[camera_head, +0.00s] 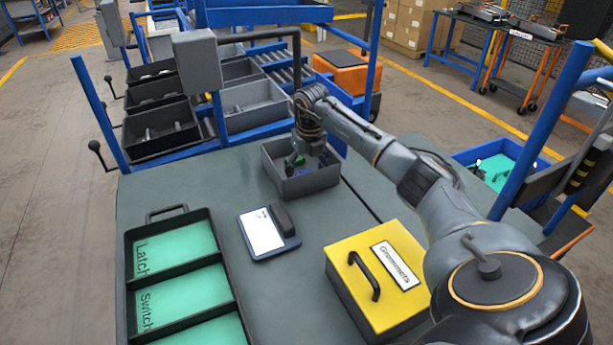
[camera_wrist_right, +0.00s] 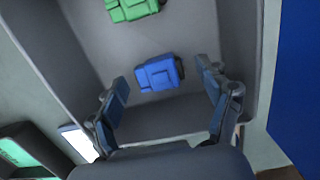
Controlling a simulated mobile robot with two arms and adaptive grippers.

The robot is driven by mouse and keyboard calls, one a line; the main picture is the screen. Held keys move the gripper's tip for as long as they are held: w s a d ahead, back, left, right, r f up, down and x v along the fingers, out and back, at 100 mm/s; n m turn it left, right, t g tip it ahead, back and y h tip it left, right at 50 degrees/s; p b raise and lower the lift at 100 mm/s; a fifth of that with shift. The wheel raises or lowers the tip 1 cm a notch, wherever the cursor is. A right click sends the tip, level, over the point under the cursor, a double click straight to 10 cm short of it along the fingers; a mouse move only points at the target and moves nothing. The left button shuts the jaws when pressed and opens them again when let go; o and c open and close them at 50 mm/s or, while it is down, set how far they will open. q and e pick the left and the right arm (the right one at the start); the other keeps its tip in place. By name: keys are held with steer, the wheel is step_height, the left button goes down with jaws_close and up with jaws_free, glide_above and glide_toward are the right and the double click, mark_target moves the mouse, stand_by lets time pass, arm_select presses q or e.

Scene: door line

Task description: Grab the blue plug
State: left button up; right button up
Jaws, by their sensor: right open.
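The blue plug (camera_wrist_right: 158,73) lies on the floor of a grey bin (camera_head: 305,185) on the table. In the right wrist view it sits between and just beyond my right fingertips, with no finger visibly closed on it. My right gripper (camera_wrist_right: 163,78) is open and points down into the bin; in the head view it (camera_head: 311,158) reaches in from above. I cannot clearly make out the blue plug in the head view, where the gripper covers that area. A green plug (camera_wrist_right: 131,9) lies in the same bin, apart from the blue one. My left gripper is not in view.
A black tray (camera_head: 186,213) with green-floored compartments labelled Latch and Switch is at the left. A white panel with a dark block (camera_head: 282,220) and a yellow Grommets box (camera_head: 345,297) are nearer. The bin walls stand close around my right gripper.

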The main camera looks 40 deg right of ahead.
steer(key=c, duration=1)
steer(key=shift+r, duration=0.1)
